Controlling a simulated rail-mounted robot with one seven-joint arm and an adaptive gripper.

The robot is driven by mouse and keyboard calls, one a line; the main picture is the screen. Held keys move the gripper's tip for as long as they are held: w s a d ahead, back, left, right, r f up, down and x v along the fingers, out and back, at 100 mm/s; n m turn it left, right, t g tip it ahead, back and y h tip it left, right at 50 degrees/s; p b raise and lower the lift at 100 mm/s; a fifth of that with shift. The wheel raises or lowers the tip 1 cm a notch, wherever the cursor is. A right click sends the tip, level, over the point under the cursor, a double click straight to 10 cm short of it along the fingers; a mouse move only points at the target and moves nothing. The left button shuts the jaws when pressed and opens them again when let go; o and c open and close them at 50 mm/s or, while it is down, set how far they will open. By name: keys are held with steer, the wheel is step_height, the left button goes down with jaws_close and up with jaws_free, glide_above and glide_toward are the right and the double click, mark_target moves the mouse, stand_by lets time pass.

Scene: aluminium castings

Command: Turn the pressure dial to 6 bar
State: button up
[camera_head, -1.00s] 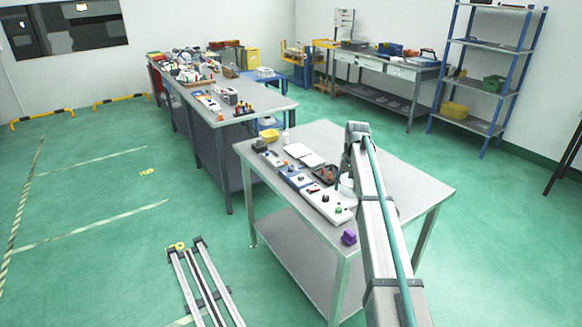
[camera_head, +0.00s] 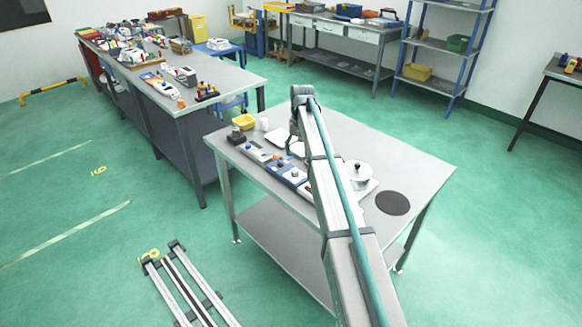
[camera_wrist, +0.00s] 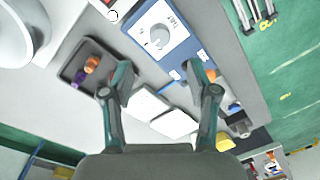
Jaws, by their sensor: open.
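The pressure dial (camera_wrist: 157,37) is a round grey knob on a white face with dark printing, set in a blue panel (camera_wrist: 190,45); the exact setting is too small to read. The blue panel also shows in the head view (camera_head: 283,170), on the near side of the table, partly beside my arm. My gripper (camera_wrist: 160,76) is open and empty in the wrist view, its two fingers apart, with the dial beyond and between the fingertips. In the head view the gripper is mostly hidden by my arm.
The grey table (camera_head: 425,170) holds a white pot (camera_head: 357,174) and a black disc (camera_head: 392,203) to the right. A dark tray (camera_wrist: 68,77) with orange and purple pieces lies left of the fingers. A yellow bin (camera_head: 244,121) stands at the far left corner.

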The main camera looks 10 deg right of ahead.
mark_target(296, 171)
steer(key=f+p, duration=0.1)
steer(key=f, duration=0.2)
steer(key=f+p, duration=0.1)
steer(key=f, duration=0.2)
steer(key=f+p, duration=0.1)
steer(key=f, duration=0.2)
steer(key=shift+a+f, duration=0.25)
steer(key=shift+f, duration=0.15)
jaws_close()
